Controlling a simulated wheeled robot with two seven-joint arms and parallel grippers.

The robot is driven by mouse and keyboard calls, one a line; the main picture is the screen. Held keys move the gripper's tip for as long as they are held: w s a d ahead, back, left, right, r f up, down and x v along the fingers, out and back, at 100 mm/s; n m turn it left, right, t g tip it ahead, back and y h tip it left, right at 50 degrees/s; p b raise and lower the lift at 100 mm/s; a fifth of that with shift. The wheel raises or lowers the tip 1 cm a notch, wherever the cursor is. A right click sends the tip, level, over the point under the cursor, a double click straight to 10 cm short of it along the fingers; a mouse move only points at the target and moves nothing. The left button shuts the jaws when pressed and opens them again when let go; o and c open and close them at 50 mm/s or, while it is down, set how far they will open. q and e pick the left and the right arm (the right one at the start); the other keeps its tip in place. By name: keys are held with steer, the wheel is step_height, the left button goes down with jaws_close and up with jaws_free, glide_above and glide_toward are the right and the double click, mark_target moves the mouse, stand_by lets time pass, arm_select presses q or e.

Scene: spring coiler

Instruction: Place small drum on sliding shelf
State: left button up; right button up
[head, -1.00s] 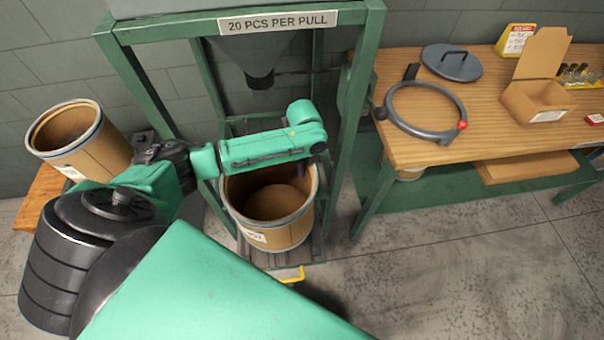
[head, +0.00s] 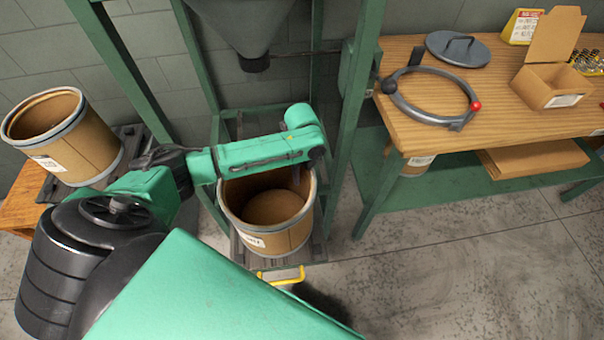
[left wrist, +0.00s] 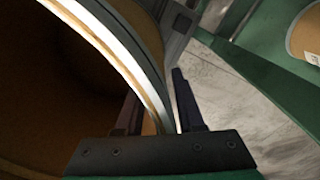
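A tan fibre drum (head: 262,238) with a metal rim and white label stands upright and open on the dark sliding shelf (head: 318,244) inside the green frame. The shelf has a yellow handle (head: 282,274) at its front. My left arm reaches across the drum's mouth, its end at the right rim. In the left wrist view, my left gripper (left wrist: 158,112) has one finger inside the drum and one outside, with the rim (left wrist: 128,62) between them. I cannot tell whether the fingers press on it. My right gripper is out of view.
Another open drum (head: 88,150) stands on a wooden stand at the left. A hopper (head: 243,28) hangs above the shelf. The bench at the right (head: 490,112) holds a clamp ring (head: 398,104), a lid (head: 458,50) and an open carton (head: 552,92). Floor at the front right is clear.

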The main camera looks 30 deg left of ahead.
arm_select(q)
step_height(320, 180, up, 12)
steer(key=shift+r, duration=0.15)
stand_by(0.3)
stand_by(0.4)
